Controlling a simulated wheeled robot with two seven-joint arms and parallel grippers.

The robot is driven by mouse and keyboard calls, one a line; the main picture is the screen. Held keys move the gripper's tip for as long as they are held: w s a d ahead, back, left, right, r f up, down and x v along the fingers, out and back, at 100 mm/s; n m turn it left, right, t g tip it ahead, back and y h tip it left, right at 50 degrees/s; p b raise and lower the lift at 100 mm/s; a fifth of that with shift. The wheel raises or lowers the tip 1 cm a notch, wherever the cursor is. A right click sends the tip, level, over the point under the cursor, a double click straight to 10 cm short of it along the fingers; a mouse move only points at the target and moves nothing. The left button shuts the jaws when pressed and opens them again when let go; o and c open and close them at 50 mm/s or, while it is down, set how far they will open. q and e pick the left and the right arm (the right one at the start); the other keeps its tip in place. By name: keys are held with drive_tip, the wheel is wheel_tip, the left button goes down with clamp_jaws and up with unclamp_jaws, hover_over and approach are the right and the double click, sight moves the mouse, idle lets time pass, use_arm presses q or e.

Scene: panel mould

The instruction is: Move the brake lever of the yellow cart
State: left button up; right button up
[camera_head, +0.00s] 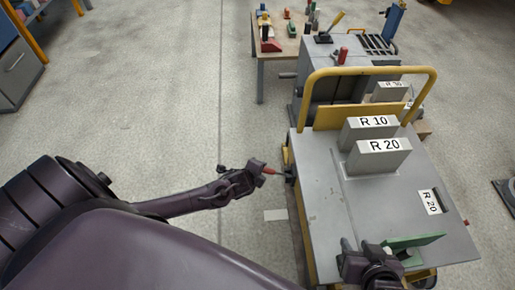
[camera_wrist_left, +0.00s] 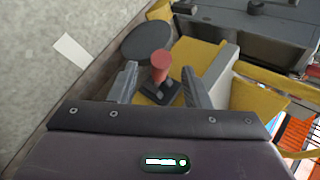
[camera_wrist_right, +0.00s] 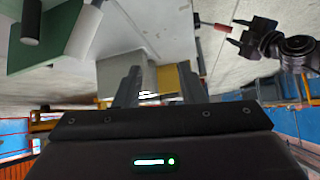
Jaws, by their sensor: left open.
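The yellow cart has a grey top (camera_head: 320,215) and a yellow frame. Its brake lever, with a red knob (camera_wrist_left: 160,66), stands on a dark base over yellow metal at the cart's left side. The lever (camera_head: 276,172) also shows in the head view, and its red end (camera_wrist_right: 212,26) in the right wrist view. My left gripper (camera_head: 257,174) is open, its fingers either side of the knob in the left wrist view; I cannot tell whether they touch it. My right gripper (camera_head: 366,246) is open and empty at the cart's near edge, beside a green piece (camera_head: 414,241).
Grey blocks marked R 10 (camera_head: 367,131) and R 20 (camera_head: 379,155) stand on the cart top. A yellow handle bar (camera_head: 368,71) rises at its far side. A table (camera_head: 283,44) with small items stands behind. The floor (camera_head: 160,90) to the left is clear.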

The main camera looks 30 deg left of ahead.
use_arm(q)
drive_tip(key=shift+s+r, duration=0.45)
drive_tip(key=shift+s, duration=0.05)
use_arm(e)
drive_tip(key=s+f+g, duration=0.1)
drive_tip(key=s, duration=0.1)
drive_tip(key=s+d+f+g, duration=0.1)
drive_tip(key=f, duration=0.1)
drive_tip(key=shift+s+h, duration=0.4)
